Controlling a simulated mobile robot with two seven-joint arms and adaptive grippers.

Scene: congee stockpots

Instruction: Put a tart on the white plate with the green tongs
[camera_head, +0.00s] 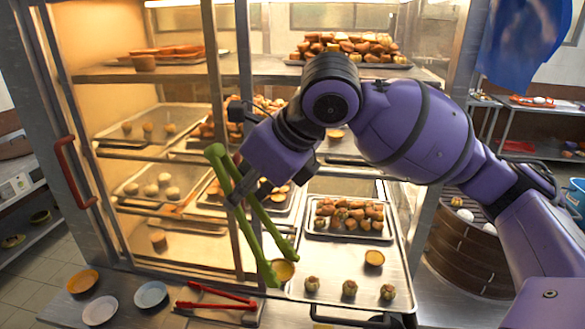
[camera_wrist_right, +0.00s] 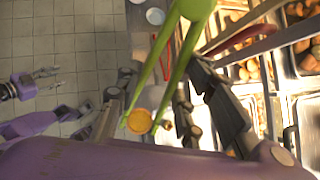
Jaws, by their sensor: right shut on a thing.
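My right gripper (camera_head: 250,190) is shut on the green tongs (camera_head: 222,168), which hang down at a slant in front of the cabinet. A tart (camera_head: 285,270) sits between the tong tips, at the left edge of the lower steel tray; it also shows between the tips in the right wrist view (camera_wrist_right: 139,121). I cannot tell whether both tips touch it. Another tart (camera_head: 374,258) lies on that tray. The white plate (camera_head: 100,311) is on the counter at lower left. My left gripper (camera_wrist_right: 38,83) appears open and empty at the left of the wrist view.
An orange plate (camera_head: 82,281) and a light blue plate (camera_head: 151,294) stand near the white one. Red tongs (camera_head: 218,304) lie between the plates and the tray (camera_head: 335,285). Several round pastries line the tray's front. A cabinet door frame with a red handle (camera_head: 72,172) is at left.

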